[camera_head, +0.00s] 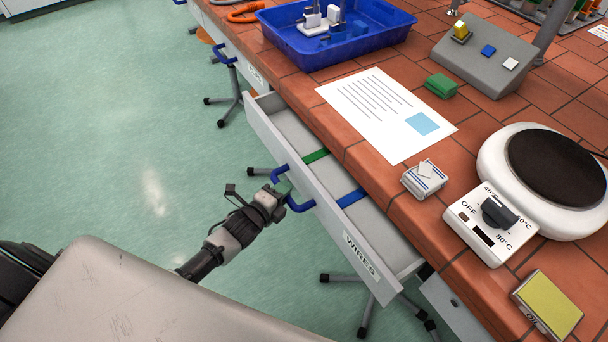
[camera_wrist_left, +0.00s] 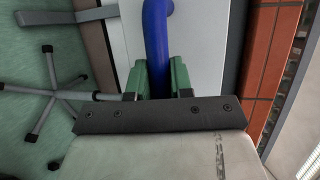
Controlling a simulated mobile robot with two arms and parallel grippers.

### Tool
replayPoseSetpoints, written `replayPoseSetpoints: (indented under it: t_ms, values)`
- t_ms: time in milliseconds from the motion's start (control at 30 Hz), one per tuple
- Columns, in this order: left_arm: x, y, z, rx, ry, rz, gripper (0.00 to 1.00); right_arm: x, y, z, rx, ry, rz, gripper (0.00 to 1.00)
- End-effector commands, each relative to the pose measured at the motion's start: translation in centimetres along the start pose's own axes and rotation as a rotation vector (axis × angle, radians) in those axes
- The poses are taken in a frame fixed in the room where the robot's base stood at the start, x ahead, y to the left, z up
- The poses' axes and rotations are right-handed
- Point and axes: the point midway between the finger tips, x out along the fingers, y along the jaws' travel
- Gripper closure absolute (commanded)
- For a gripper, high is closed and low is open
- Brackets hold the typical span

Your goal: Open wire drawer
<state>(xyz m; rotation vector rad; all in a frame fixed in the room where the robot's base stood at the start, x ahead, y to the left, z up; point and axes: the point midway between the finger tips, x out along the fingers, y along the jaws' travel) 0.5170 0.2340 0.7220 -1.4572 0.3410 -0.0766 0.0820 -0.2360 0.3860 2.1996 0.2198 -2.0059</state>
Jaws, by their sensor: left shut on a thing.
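The drawer (camera_head: 330,214) labelled WIRES is pulled partly out from under the tiled bench. Its inside shows, with a green strip (camera_head: 315,156) and a blue strip (camera_head: 351,198) in it. Its blue handle (camera_head: 302,206) is on the front panel. My left gripper (camera_head: 284,188) is at this handle, with its fingers around it. In the left wrist view the blue handle (camera_wrist_left: 157,45) runs between the two green fingers (camera_wrist_left: 160,80), which are shut on it. The grip hides the middle of the handle in the head view. My right gripper is not in view.
The tiled bench (camera_head: 290,84) carries a blue tray (camera_head: 285,47), a paper sheet (camera_head: 370,115), a hotplate (camera_head: 480,233), a small box (camera_head: 424,181) and a yellow-green box (camera_head: 550,303). Stool legs (camera_head: 236,100) stand below the bench. Green floor (camera_head: 120,120) is clear at the left.

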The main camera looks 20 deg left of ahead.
Motion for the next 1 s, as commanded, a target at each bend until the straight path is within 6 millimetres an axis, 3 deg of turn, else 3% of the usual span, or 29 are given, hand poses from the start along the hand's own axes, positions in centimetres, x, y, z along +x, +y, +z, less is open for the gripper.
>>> replayPoseSetpoints:
  t_ms: [33,200,500,733,1000]
  values:
    - [-1.7,0.2,0.6,0.001,-0.001,0.010,1.00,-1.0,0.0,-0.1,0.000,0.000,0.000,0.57]
    - [-6.0,1.2,2.4,0.001,0.000,0.009,1.00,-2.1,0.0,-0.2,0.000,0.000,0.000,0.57]
    - [-12.6,2.8,5.1,0.000,-0.001,0.007,1.00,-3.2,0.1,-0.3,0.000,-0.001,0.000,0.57]
    - [-15.8,3.5,6.5,0.000,-0.001,0.005,1.00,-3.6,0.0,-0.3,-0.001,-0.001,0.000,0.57]
    - [-17.3,3.9,7.2,-0.002,-0.002,0.004,1.00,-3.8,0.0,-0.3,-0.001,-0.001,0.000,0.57]
